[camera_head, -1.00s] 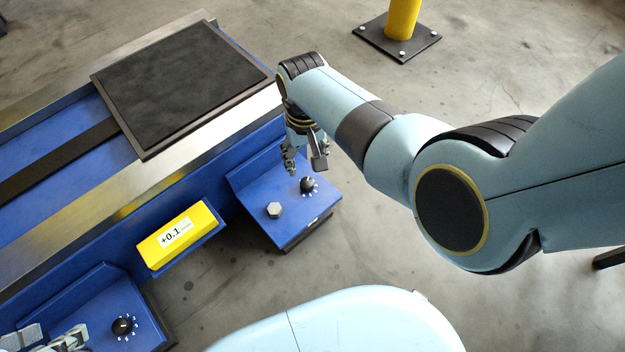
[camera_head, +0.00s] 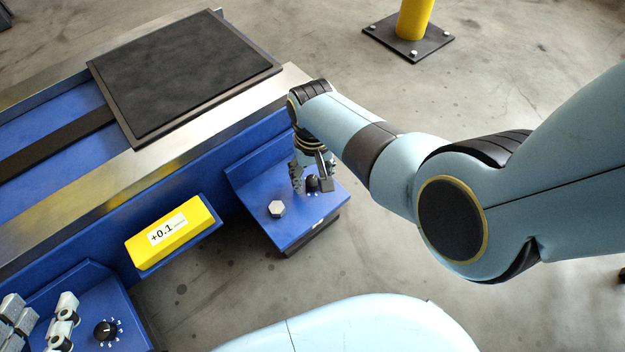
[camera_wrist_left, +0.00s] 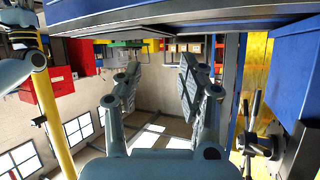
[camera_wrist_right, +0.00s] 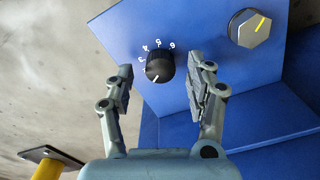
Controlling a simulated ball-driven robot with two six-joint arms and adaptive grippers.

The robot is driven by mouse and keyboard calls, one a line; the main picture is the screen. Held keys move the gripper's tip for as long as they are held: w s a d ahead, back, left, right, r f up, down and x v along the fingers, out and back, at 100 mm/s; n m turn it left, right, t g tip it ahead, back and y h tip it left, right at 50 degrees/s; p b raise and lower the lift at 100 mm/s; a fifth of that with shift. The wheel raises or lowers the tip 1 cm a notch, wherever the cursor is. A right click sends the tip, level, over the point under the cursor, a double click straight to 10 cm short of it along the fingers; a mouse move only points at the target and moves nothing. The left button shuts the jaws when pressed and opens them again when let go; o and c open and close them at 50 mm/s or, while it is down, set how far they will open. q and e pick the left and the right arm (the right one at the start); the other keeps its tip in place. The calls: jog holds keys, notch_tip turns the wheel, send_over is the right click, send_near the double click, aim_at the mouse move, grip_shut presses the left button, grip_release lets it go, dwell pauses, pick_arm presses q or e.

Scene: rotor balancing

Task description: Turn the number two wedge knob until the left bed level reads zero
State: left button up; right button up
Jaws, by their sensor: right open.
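A black knob (camera_head: 312,184) with white numbers stands on the right blue pedestal. It also shows in the right wrist view (camera_wrist_right: 160,67), its white pointer mark towards the lower left. My right gripper (camera_wrist_right: 165,82) is open, its fingers apart on either side of this knob; contact is not clear. A second black numbered knob (camera_head: 106,331) is on the left pedestal. I cannot tell which knob is number two. A yellow level box (camera_head: 172,234) on the bed's side reads +0.1. My left gripper (camera_head: 45,325) is open and empty (camera_wrist_left: 160,82), left of the second knob.
A silver hex head (camera_head: 276,209) stands beside the right knob and shows a yellow line in the right wrist view (camera_wrist_right: 250,28). A dark plate (camera_head: 185,75) lies on the blue bed. A yellow post (camera_head: 414,18) rises from the floor behind.

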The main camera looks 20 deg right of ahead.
jog(key=shift+f+b, duration=0.35)
jog(key=shift+f, duration=0.35)
pick_arm(q)
jog(key=shift+w+d+r+m+t+h, duration=0.1)
jog(key=shift+w+r+t, duration=0.4)
jog(key=shift+r, duration=0.3)
jog(key=shift+w+d+r+m+t+h, duration=0.1)
jog(key=shift+w+r+t, duration=0.35)
jog(key=shift+w+r, duration=0.25)
jog(key=shift+w+d+r+m+t+h, duration=0.1)
jog(key=shift+w+r+t, duration=0.35)
jog(key=shift+r, duration=0.4)
pick_arm(e)
grip_shut()
jog(key=n+p, duration=0.2)
jog(key=shift+w+r+n, duration=0.1)
jog(key=shift+n, duration=0.2)
pick_arm(q)
jog(key=s+a+f+g, duration=0.1)
jog(key=s+f+g, duration=0.4)
jog(key=s+f, duration=0.1)
jog(key=shift+f+n+y, duration=0.4)
jog(key=shift+f, duration=0.3)
pick_arm(e)
jog(key=shift+n, duration=0.5)
pick_arm(q)
jog(key=shift+s, duration=0.1)
pick_arm(e)
jog(key=shift+f, duration=0.2)
